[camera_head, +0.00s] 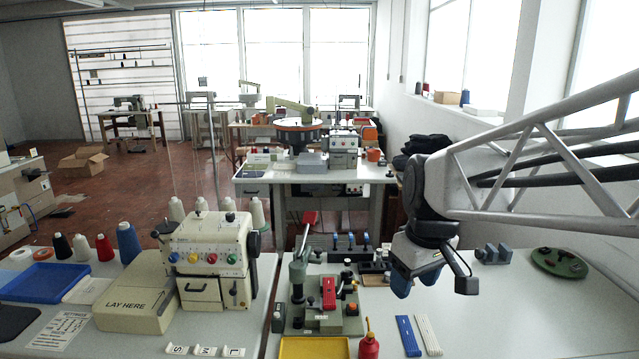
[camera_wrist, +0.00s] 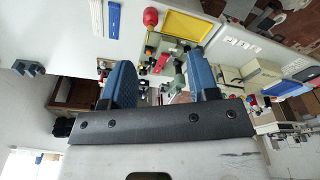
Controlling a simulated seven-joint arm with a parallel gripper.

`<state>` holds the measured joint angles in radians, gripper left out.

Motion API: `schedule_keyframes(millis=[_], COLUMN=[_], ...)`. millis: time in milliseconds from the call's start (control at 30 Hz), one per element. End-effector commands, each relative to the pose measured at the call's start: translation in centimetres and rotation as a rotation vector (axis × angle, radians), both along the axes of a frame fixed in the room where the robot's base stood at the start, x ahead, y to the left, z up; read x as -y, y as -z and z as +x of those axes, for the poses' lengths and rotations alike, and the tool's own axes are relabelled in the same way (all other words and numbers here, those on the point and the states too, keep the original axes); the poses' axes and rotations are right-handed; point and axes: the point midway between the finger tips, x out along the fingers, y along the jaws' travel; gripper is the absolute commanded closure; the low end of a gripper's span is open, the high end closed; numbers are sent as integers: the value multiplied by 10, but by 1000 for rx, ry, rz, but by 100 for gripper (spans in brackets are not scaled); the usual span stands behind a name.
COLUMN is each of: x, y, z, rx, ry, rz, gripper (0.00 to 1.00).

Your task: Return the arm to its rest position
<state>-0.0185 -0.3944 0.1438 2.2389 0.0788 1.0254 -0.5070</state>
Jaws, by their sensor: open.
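My gripper (camera_head: 415,283) hangs above the right part of the worktable in the head view, at the end of my lattice arm. Its blue fingers point down. In the wrist view my gripper (camera_wrist: 160,82) shows two blue fingers spread wide apart, with nothing held between them. The green buttonhole station (camera_head: 325,305) with a red block stands to the left of my gripper, apart from it. It also shows beyond the fingers in the wrist view.
A blue strip (camera_head: 407,336) and a white strip (camera_head: 428,335) lie below my gripper. A red bottle (camera_head: 369,346) and a yellow tray (camera_head: 314,348) are at the front. A cream sewing machine (camera_head: 208,258) stands left. A grey clamp (camera_head: 493,254) and green round base (camera_head: 559,262) are right.

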Motion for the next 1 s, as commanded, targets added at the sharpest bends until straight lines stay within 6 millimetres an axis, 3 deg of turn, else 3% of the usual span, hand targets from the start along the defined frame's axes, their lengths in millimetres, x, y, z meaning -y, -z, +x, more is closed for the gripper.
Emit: schedule_keyframes(millis=[100, 500, 700, 1000], x=[6, 20, 24, 24], y=[6, 38, 49, 53], z=[-32, -124, -146, -151], rx=[16, 69, 85, 87], ry=[96, 407, 491, 511], rz=[-3, 6, 12, 13], gripper=[45, 45, 45, 45])
